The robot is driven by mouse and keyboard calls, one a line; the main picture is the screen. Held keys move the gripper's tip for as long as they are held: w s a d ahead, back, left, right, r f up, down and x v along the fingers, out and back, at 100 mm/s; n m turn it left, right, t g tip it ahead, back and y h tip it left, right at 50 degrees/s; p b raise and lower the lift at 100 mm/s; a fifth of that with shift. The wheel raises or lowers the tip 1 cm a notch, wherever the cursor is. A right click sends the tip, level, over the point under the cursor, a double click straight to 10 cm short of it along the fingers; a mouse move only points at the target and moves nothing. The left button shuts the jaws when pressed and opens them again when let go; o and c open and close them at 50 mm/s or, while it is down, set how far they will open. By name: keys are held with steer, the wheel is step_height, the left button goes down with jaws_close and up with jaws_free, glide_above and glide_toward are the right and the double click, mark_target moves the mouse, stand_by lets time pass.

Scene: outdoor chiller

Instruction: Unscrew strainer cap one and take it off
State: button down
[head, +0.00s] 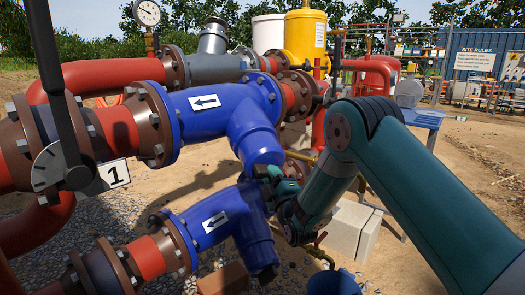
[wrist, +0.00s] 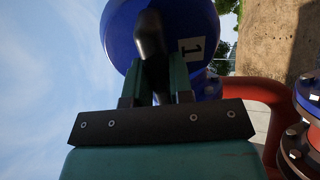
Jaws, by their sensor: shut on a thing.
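In the head view, the upper blue strainer (head: 205,112) carries a white arrow label, and its branch slants down to the right. Strainer cap one (wrist: 118,32) fills the top of the wrist view as a round blue face with a white "1" label. A black handle bar (wrist: 150,32) crosses its face. My gripper (wrist: 155,78) is shut on this bar, close in front of the cap. In the head view my gripper (head: 272,178) is at the branch's lower end and mostly hides the cap. I cannot tell whether the cap is seated or loose.
A second blue strainer (head: 216,222) sits just below, close to my gripper. Red flanged pipes (head: 112,128) run at the left with a black lever (head: 52,75). A blue bucket (head: 333,283), pale blocks (head: 350,228) and a blue table (head: 424,117) stand nearby. Open dirt lies at the right.

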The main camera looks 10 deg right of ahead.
steer(key=n, duration=0.3)
steer(key=shift+r, duration=0.1)
steer(key=n+p, duration=0.1)
steer(key=n, duration=0.2)
steer(key=shift+r, duration=0.1)
steer(key=shift+n, duration=0.7)
steer(key=shift+s+d+f+b, duration=0.1)
steer(key=shift+s+f+b, duration=0.3)
steer(key=shift+s, duration=0.15)
steer(key=shift+b+v, duration=0.5)
steer(key=shift+v, duration=1.5)
steer(key=c, duration=1.7)
jaws_free()
jaws_close()
